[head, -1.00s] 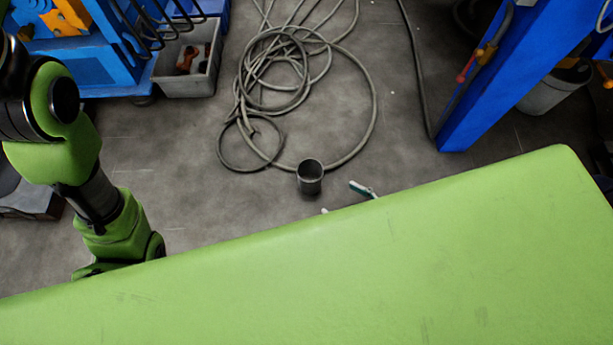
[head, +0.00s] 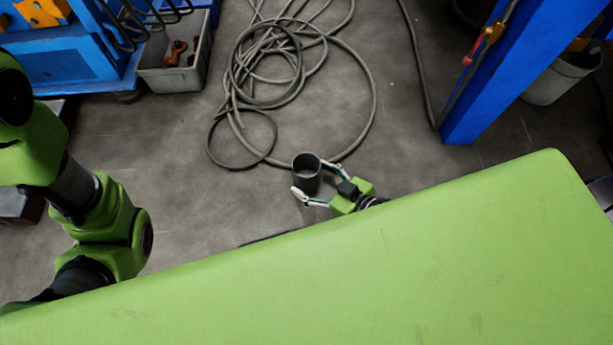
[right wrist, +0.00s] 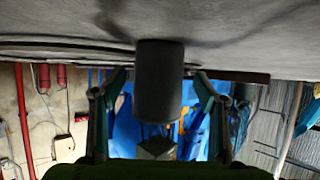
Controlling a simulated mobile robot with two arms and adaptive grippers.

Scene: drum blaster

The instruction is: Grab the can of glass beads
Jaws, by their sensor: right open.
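The dark grey cylindrical can (head: 306,180) stands upright on the floor, its open top facing up; its contents cannot be made out. My right gripper (head: 314,178) is open, with one finger on each side of the can. In the right wrist view the can (right wrist: 158,82) lies between the two spread fingers of the right gripper (right wrist: 159,85), with a visible gap on each side. The picture there is upside down, with the floor at the top. My left arm shows at the left of the head view, but its gripper is not in view.
A coiled grey hose (head: 268,75) lies on the floor just behind the can. A grey bin (head: 172,78) stands at the back left. A blue post (head: 480,85) and a grey bucket (head: 560,82) are at the right.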

